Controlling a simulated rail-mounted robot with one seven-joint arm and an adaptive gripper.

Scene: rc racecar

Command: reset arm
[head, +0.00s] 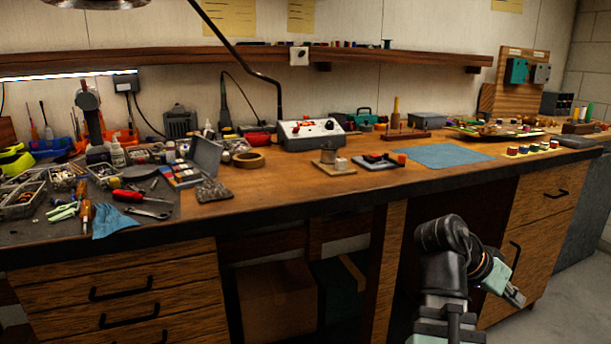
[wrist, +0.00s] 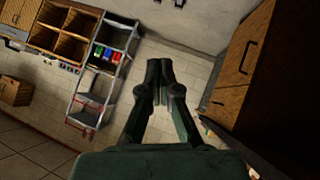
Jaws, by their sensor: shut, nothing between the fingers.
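In the head view, my arm is folded low at the lower right, in front of the workbench (head: 330,192). My gripper (head: 519,301) points down and to the right, below the bench top and beside the right-hand drawers. In the wrist view, my gripper (wrist: 158,70) is shut, its fingers together and empty. No object is near the fingertips.
Wooden drawers (wrist: 240,65) stand at the right of the wrist view, and a shelf rack (wrist: 108,62) with coloured bins stands at the left. A blue mat (head: 442,156), a power supply (head: 312,133) and many tools sit on the bench. Free floor (head: 545,325) shows at the lower right.

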